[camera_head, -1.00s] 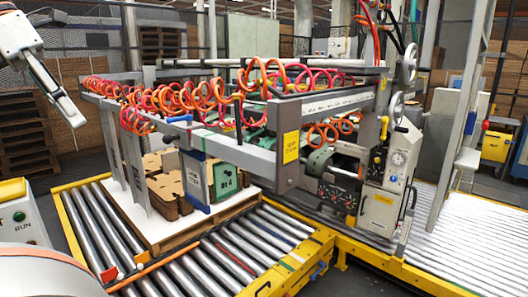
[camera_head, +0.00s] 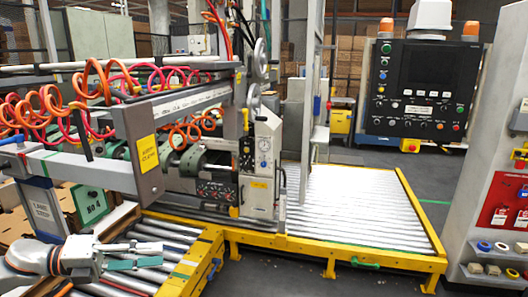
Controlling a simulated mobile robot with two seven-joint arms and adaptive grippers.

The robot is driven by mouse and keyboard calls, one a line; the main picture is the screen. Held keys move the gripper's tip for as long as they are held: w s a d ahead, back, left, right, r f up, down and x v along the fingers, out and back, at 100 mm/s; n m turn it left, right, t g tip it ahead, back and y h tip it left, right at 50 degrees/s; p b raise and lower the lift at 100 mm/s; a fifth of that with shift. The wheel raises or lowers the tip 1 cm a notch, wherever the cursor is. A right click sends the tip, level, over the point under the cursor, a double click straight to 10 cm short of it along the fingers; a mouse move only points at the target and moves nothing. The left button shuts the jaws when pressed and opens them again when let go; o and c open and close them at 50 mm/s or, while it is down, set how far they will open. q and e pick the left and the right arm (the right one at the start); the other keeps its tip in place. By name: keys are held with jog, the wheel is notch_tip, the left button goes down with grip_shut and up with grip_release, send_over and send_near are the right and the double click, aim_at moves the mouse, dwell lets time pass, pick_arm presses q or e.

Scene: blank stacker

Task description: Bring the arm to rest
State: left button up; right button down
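My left gripper (camera_head: 158,254) is at the lower left of the head view, over the near rollers of the conveyor. Its two fingers point right and lie apart, with nothing seen between them. A short part of my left arm (camera_head: 30,258) shows behind it at the left edge. My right gripper is not in view.
The stacker machine (camera_head: 150,150), with orange and red coiled hoses, stands behind and above the gripper. A yellow-framed roller conveyor (camera_head: 360,205) runs to the right. A black control panel (camera_head: 420,90) and a white cabinet (camera_head: 495,150) stand at the right. Dark floor (camera_head: 290,275) lies open in front.

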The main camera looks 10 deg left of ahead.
pick_arm(q)
jog(key=s+d+f+n+t+y, duration=0.1)
jog(key=d+f+n+t+y, duration=0.25)
jog(key=f+n, duration=0.45)
jog(key=d+f+n+t+y, duration=0.2)
jog(key=d+f+n+t, duration=0.2)
jog(key=f+n, duration=0.4)
jog(key=s+d+f+n+g+y, duration=0.2)
jog(key=s+f+n, duration=0.4)
jog(key=f, duration=0.4)
jog(key=s+d+f+n+g+y, duration=0.2)
jog(key=s+d+f+n+y, duration=0.1)
jog(key=s+f+n, duration=0.4)
notch_tip(320, 180, down, 3)
jog(key=shift+s+d+r+y, duration=0.15)
jog(key=shift+s+d+y, duration=0.1)
jog(key=shift+s+y, duration=0.7)
jog(key=shift+s, duration=0.2)
